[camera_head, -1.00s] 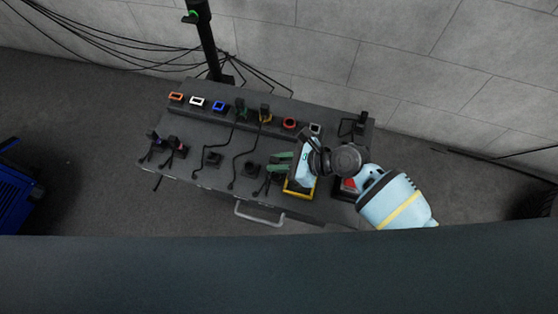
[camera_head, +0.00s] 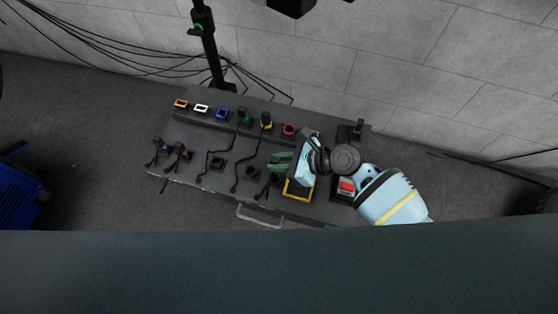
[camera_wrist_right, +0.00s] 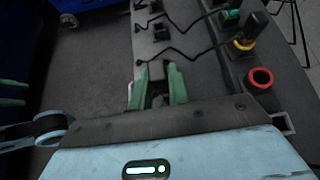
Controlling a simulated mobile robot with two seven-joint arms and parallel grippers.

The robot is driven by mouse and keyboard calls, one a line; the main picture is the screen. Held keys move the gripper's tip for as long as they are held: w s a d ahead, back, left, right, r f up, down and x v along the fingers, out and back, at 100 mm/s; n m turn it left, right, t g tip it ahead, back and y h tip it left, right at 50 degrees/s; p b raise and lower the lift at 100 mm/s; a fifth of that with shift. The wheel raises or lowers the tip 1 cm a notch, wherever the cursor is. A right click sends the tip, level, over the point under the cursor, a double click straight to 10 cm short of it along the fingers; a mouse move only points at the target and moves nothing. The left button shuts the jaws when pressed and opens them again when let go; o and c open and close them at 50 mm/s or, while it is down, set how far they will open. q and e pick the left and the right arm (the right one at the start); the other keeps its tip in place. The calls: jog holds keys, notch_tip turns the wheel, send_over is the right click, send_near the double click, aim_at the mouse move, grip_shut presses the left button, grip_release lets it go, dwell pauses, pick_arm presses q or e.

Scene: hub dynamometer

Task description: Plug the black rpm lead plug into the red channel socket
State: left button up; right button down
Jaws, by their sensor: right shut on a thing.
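The red channel socket (camera_head: 289,129) sits near the right of the socket row at the back of the bench, with an open, empty mouth. It also shows in the right wrist view (camera_wrist_right: 261,78), right of my fingers. My right gripper (camera_head: 279,162) is over the bench in front of it, green fingers shut on a small dark plug (camera_wrist_right: 157,72). The fingers hide much of the plug, and its label cannot be read. Green fingers of my left gripper (camera_wrist_right: 13,94) show at the left edge of the right wrist view, apart, with nothing visible between them.
Orange (camera_head: 181,104), white (camera_head: 202,108) and blue (camera_head: 222,113) sockets look empty. The green (camera_head: 244,117) and yellow (camera_head: 266,121) sockets hold black plugs. Several black leads lie on the bench. A yellow-framed item (camera_head: 298,190) and a red button (camera_head: 346,186) are by my right arm.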

jog(key=shift+r, duration=0.25)
dwell(0.3)
jog(key=w+d+b, duration=0.2)
jog(key=w+b, duration=0.1)
jog(key=w, duration=0.4)
jog(key=w+d+b, duration=0.2)
jog(key=w+b, duration=0.2)
jog(key=w, duration=0.3)
jog(key=shift+w+d, duration=0.4)
dwell(1.4)
dwell(0.3)
